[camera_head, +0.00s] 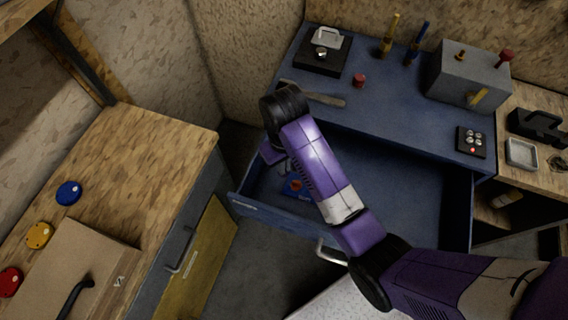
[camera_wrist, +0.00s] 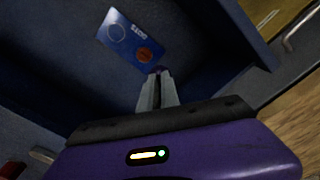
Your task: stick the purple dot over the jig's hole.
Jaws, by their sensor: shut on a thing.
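A flat blue card-like plate (camera_wrist: 128,36), possibly the jig, lies in the open drawer. It bears a pale ring (camera_wrist: 117,31), white lettering and an orange-brown round spot (camera_wrist: 145,54). I cannot tell which mark is the hole. The plate also shows in the head view (camera_head: 290,190), partly behind my arm. My gripper (camera_wrist: 157,76) is shut on a small purple thing (camera_wrist: 157,70), likely the purple dot, at its fingertips. In the wrist view the tips appear just beside the plate's near edge, by the orange-brown spot. Their height above it is unclear.
The drawer (camera_head: 400,200) is pulled out below the blue bench (camera_head: 385,110), its walls around my gripper. A wooden-topped cabinet (camera_head: 150,160) stands close at the left, with blue, yellow and red discs on top. The drawer's right part looks empty.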

